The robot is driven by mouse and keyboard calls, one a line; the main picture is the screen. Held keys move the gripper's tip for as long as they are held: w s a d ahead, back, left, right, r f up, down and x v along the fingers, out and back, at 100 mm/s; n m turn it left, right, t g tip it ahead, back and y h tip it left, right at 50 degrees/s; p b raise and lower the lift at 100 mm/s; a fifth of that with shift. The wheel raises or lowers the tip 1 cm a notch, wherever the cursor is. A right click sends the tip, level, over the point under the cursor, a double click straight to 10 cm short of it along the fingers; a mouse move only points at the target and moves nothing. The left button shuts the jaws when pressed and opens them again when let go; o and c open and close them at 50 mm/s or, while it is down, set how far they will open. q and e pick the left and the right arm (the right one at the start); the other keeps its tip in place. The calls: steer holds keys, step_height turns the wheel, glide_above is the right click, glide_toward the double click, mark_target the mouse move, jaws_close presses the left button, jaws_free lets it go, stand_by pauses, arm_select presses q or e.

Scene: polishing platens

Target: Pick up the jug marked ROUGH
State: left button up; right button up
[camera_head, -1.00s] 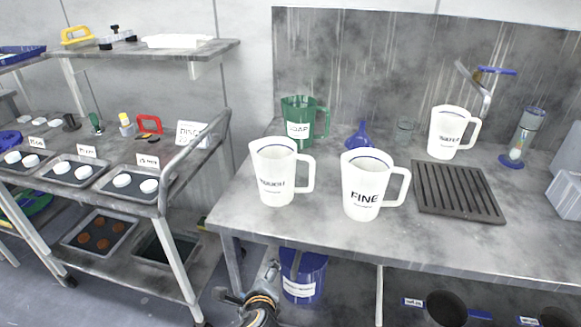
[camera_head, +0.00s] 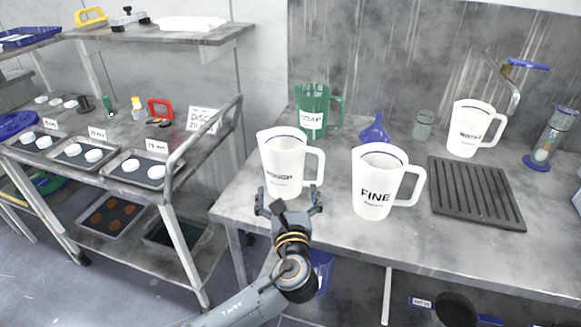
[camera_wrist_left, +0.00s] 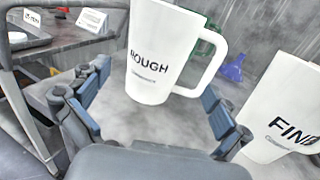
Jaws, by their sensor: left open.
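The white jug marked ROUGH (camera_head: 283,163) stands upright near the front left of the grey bench, its handle to the right. In the left wrist view the ROUGH jug (camera_wrist_left: 155,55) is straight ahead, between and beyond the open fingers. My left gripper (camera_head: 288,200) is open in front of the jug's lower part and hides some of its base. It also shows in the left wrist view (camera_wrist_left: 155,105), with nothing held. My right gripper is not in view.
A white FINE jug (camera_head: 375,190) stands close on the right. Behind are a green SOAP jug (camera_head: 312,118), a blue funnel (camera_head: 375,130) and a white jug (camera_head: 468,130). A dark drain grid (camera_head: 475,195) lies at right. A trolley (camera_head: 185,160) stands left of the bench.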

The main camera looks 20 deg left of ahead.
mark_target(285, 161)
arm_select(q)
steer(key=x, duration=1.1)
steer(key=shift+w+p, duration=0.3)
steer(key=shift+w, duration=0.05)
steer(key=c, duration=1)
steer(key=shift+o, duration=0.2)
